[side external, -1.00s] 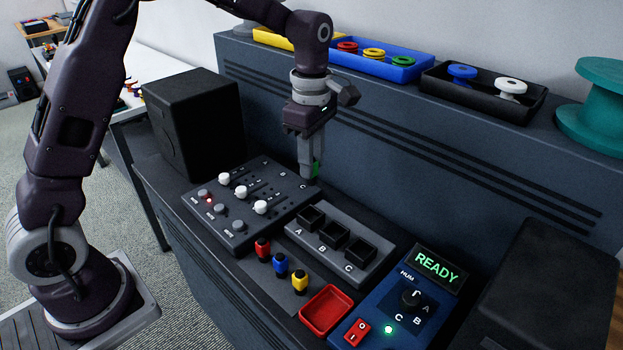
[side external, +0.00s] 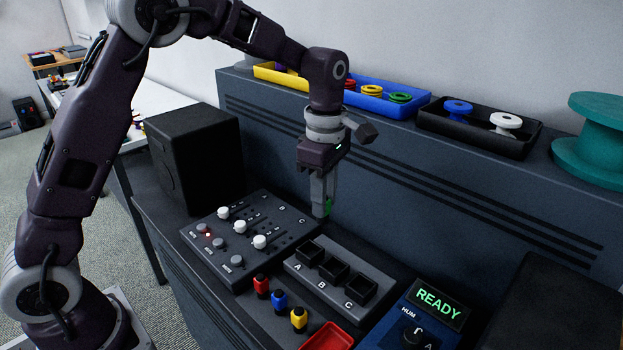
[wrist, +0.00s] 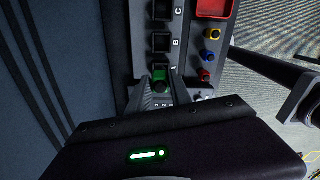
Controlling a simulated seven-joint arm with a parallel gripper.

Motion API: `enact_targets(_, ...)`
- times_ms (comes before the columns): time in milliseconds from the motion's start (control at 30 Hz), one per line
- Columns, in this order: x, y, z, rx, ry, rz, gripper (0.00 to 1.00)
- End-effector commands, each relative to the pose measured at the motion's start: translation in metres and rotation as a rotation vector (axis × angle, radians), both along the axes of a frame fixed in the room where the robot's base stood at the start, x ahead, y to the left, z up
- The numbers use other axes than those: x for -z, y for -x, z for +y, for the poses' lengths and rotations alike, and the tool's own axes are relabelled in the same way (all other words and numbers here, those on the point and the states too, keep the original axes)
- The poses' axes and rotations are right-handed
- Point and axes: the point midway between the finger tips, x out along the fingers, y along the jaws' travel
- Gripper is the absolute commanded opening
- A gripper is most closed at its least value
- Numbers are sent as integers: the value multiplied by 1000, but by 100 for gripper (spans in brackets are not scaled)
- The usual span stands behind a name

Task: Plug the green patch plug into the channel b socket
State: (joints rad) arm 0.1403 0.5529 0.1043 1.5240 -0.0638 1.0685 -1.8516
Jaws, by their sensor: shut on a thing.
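My gripper (side external: 322,212) is shut on the green patch plug (side external: 327,206) and holds it above the console, behind the socket block. The plug is mostly hidden by the fingers; its green also shows between the fingers in the wrist view (wrist: 160,75). The grey socket block (side external: 296,264) has three square black openings lettered A, B and C. The channel b socket (side external: 334,270) is the middle one, empty; it also shows in the wrist view (wrist: 161,43). In the wrist view the plug overlaps the A opening, to the near side of B. The plug is apart from B.
Red (side external: 261,284), blue (side external: 279,300) and yellow (side external: 299,318) plugs stand in front of the block. A mixer panel (side external: 226,259) with white knobs lies left, a red tray (side external: 328,338) in front. A unit reading READY (side external: 438,302) stands right. The console's raised back rises behind my gripper.

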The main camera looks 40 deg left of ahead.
Motion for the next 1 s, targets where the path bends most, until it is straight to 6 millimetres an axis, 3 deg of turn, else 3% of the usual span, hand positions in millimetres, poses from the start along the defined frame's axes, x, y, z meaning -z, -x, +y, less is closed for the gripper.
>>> enact_targets(100,27,2,-27,3,-1,3,0)
enact_targets(200,38,3,-37,0,-1,0,0)
enact_targets(600,66,3,-38,-2,0,0,0)
enact_targets(1000,68,3,-38,-2,0,-1,0)
